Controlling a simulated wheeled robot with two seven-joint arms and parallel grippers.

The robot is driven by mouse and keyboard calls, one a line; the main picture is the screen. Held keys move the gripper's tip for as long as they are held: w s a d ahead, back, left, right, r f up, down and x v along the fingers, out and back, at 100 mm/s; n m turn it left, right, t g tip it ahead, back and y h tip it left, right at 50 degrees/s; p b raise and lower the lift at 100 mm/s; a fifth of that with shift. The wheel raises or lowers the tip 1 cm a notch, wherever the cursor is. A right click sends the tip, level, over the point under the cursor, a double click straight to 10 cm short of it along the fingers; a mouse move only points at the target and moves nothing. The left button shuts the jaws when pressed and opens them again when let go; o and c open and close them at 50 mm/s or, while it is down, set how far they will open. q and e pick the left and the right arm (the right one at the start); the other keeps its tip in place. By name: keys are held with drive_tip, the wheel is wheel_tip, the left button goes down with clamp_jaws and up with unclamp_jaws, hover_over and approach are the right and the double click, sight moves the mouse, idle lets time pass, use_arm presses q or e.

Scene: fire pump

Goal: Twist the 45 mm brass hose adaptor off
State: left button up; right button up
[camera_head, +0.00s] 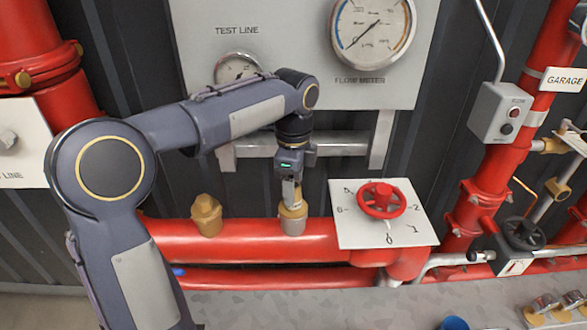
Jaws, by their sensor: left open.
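A brass fitting (293,212) with a silvery collar stands upright on the thick red horizontal pipe (250,240) at the centre. My left gripper (292,196) points down directly over this fitting, with its fingers at or around the top. The jaws are open; I cannot tell whether they touch the brass. The gripper hides part of the fitting's top. A second brass fitting (207,215) stands on the same pipe to the left, clear of the gripper. No size marking is readable, so I cannot tell which one is 45 mm. My right gripper is out of view.
A red handwheel (381,200) on a white numbered plate (350,228) stands close to the right. A gauge panel (300,90) is behind my arm. A black handwheel (522,234) and red pipes are at right. Metal fittings (545,303) lie at lower right.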

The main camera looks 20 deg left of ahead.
sight(300, 209)
use_arm(q)
drive_tip(key=shift+f, duration=1.5)
drive_tip(key=c, duration=1.2)
drive_tip(key=o, duration=0.4)
drive_tip(key=c, duration=0.4)
drive_tip(key=shift+o, duration=0.2)
drive_tip(key=shift+r+n, duration=0.1)
drive_tip(key=shift+n, duration=0.7)
drive_tip(key=n+p, duration=0.1)
drive_tip(key=n, duration=0.2)
drive_tip(key=shift+n, duration=0.8)
